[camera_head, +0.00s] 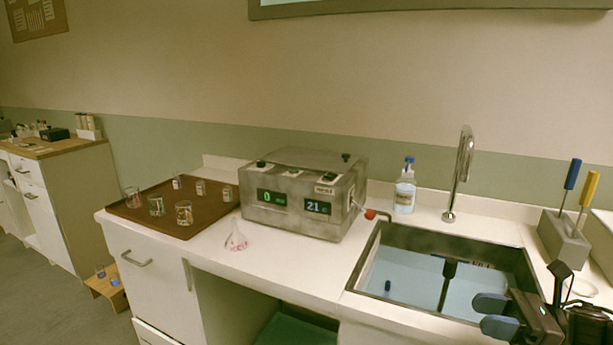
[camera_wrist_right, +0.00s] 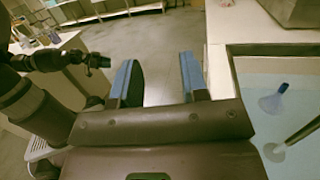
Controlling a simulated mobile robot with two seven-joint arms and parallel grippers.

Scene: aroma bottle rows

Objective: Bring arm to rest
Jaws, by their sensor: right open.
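My right gripper (camera_head: 495,315) is at the lower right of the head view, over the front right edge of the sink. Its two blue fingers are apart, and they also show in the right wrist view (camera_wrist_right: 160,82) with nothing between them. A dark arm end, which looks like my left gripper (camera_wrist_right: 98,60), shows small at the left of the wrist view. Its jaws are too small to read. The head view does not show it.
A water-filled sink (camera_head: 362,275) lies beside the right gripper; a blue funnel-shaped thing (camera_wrist_right: 272,100) is in it. A grey holder (camera_head: 563,240) with blue and yellow tools stands right. A metal machine (camera_head: 290,225), small funnel (camera_head: 236,238) and brown tray (camera_head: 170,190) with glasses stand left.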

